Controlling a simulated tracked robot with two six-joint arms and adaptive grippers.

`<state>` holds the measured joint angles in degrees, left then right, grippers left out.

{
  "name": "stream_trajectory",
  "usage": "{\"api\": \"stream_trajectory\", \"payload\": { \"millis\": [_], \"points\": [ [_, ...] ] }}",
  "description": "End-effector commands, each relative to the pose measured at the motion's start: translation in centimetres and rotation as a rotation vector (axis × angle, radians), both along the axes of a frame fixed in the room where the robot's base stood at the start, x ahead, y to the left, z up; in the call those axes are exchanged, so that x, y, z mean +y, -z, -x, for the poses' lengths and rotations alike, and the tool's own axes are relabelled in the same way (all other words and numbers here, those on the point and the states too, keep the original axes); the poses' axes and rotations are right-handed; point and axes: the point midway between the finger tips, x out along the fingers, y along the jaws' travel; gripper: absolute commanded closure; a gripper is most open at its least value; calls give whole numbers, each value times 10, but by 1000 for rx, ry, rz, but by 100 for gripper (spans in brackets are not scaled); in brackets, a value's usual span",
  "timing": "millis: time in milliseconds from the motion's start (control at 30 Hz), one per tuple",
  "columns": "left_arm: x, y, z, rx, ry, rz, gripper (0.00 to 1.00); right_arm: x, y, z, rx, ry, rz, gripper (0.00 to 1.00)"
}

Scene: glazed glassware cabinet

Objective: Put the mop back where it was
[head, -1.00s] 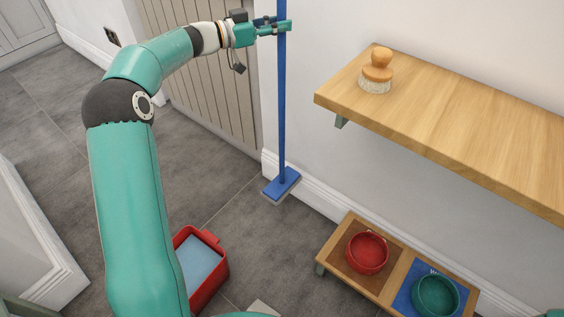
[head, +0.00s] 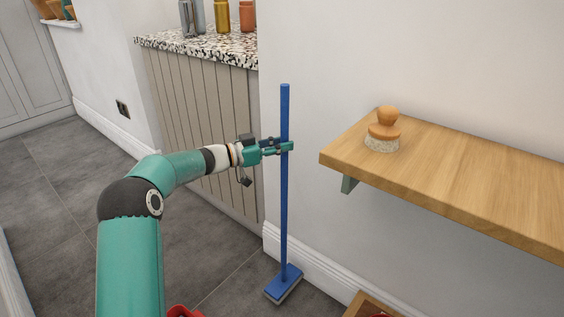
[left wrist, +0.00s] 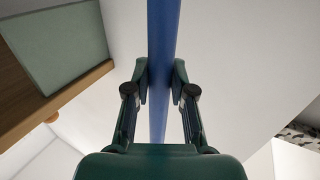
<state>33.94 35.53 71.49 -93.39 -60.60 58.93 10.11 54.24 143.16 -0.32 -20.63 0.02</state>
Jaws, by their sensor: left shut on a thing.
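The blue mop (head: 285,205) stands upright close to the white wall in the head view, its flat blue head (head: 284,284) low by the skirting board. I cannot tell whether the mop head touches the floor. My left gripper (head: 284,147) is shut on the upper part of the mop's handle. In the left wrist view the blue handle (left wrist: 162,50) runs between the two fingers of the gripper (left wrist: 160,85). My right gripper is not in view.
A wooden shelf (head: 450,175) with a round brush (head: 383,130) on it juts from the wall at right. A terrazzo counter (head: 200,45) with several canisters is at back left. A wooden stand (head: 365,306) and a red bucket (head: 183,311) show at the bottom edge.

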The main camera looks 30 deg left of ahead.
Motion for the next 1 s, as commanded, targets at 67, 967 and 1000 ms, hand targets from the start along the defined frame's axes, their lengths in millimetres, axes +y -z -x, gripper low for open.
{"api": "stream_trajectory", "payload": {
  "millis": [67, 967, 1000],
  "points": [
    [0, 18, 0, 3, 0, 4, 100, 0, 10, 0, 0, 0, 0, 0],
    [-1, 47, -1, 2, 1, 1, 52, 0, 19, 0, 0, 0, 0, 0],
    [-1, 47, -1, 2, 1, 1, 52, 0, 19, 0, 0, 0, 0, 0]
  ]
}}
